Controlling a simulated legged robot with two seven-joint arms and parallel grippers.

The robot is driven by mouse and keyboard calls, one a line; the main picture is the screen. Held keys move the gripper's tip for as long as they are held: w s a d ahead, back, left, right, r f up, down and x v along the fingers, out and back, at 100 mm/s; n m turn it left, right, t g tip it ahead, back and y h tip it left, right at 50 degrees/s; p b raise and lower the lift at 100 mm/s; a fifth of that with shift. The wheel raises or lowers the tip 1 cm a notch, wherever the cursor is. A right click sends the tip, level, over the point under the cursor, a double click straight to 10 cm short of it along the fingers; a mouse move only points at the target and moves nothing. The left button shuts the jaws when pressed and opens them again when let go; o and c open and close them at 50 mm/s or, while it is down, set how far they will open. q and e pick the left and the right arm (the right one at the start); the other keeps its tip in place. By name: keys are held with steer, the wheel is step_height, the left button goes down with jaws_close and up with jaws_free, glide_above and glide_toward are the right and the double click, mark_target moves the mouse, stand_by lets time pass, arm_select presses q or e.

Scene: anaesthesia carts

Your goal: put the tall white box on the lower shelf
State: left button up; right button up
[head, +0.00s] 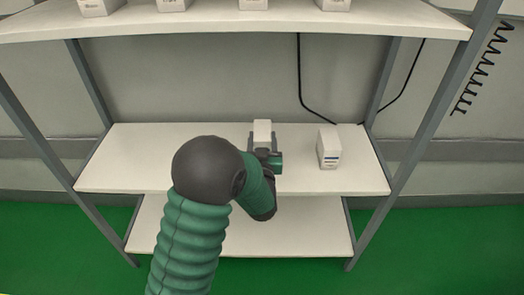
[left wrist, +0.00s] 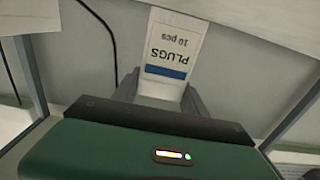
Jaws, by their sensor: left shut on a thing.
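A white box (head: 262,132) is between the fingers of my left gripper (head: 264,151), which is shut on it. In the left wrist view the box (left wrist: 172,45) appears upside down, with the print "PLUGS 10 pcs" and a blue stripe. The box is over the middle shelf (head: 130,165), towards its centre; my gripper hides its lower part, and I cannot tell whether it touches the shelf. A bottom shelf (head: 310,230) lies below, partly hidden by my arm. My right gripper is not in view.
A second white box (head: 329,148) with a blue stripe stands on the middle shelf, right of my gripper. Several white boxes stand on the top shelf (head: 220,22). Grey posts (head: 392,140) frame the rack. The visible bottom shelf is bare. A black cable (head: 300,75) hangs behind.

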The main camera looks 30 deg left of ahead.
arm_select(q)
step_height(320, 180, down, 4)
steer(key=shift+d+r+b, duration=0.1)
steer(key=shift+r+b, duration=0.1)
steer(key=shift+b, duration=0.6)
steer(key=shift+r, duration=0.15)
steer(key=o, duration=1.5)
steer(key=shift+c, duration=0.2)
steer(key=p+v, duration=0.2)
steer(key=v, duration=1)
